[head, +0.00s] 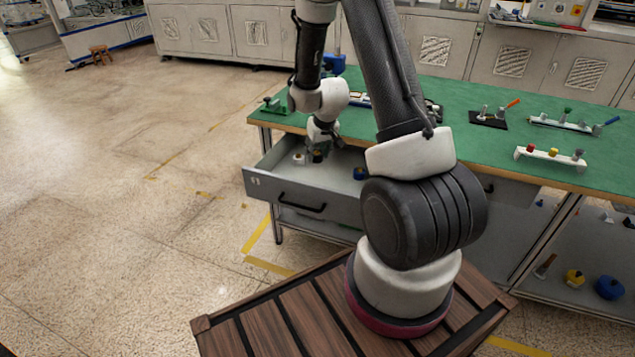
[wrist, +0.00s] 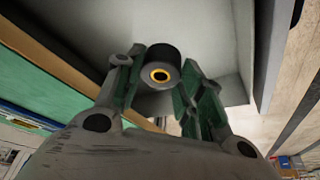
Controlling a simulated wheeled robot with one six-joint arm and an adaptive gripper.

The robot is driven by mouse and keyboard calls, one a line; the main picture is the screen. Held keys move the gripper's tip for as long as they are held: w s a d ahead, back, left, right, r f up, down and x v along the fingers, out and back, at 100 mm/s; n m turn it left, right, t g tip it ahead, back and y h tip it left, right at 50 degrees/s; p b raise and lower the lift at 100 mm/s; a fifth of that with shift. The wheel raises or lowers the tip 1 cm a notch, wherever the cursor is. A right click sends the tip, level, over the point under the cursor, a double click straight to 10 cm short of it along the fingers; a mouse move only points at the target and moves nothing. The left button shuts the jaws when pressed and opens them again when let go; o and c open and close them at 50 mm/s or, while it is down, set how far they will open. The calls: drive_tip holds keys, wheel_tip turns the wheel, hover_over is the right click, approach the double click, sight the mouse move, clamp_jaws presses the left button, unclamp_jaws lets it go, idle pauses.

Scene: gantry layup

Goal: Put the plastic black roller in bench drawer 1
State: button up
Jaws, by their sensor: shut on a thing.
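The black roller (wrist: 163,57) is between the fingers of my gripper (wrist: 160,85) in the wrist view. Its end shows a yellow ring around a dark centre. My gripper is shut on it. In the head view my gripper (head: 322,147) is over the open bench drawer 1 (head: 300,197), near its left end, and the roller (head: 317,156) shows as a small dark shape below the fingers. The drawer is pulled out from under the green bench top. I cannot tell whether the roller touches the drawer floor.
Inside the drawer are a small pale piece (head: 298,158) at the left and a blue piece (head: 360,173) further right. The green bench (head: 470,150) carries several tools and a rack with coloured knobs (head: 550,156).

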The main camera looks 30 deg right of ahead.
drive_tip(key=shift+s+a+f, duration=0.6)
drive_tip(key=shift+s+f, duration=0.25)
approach(316, 180)
drive_tip(key=shift+s+a+f, duration=0.15)
drive_tip(key=shift+a+f, duration=0.2)
drive_tip(key=shift+f, duration=0.45)
drive_tip(key=shift+s+a+f, duration=0.15)
drive_tip(key=shift+a+f, duration=0.15)
drive_tip(key=shift+f, duration=0.5)
drive_tip(key=shift+s+a+f, duration=0.2)
drive_tip(key=shift+a+f, duration=0.15)
drive_tip(key=shift+f, duration=0.45)
drive_tip(key=shift+f, duration=0.15)
drive_tip(key=o, duration=1)
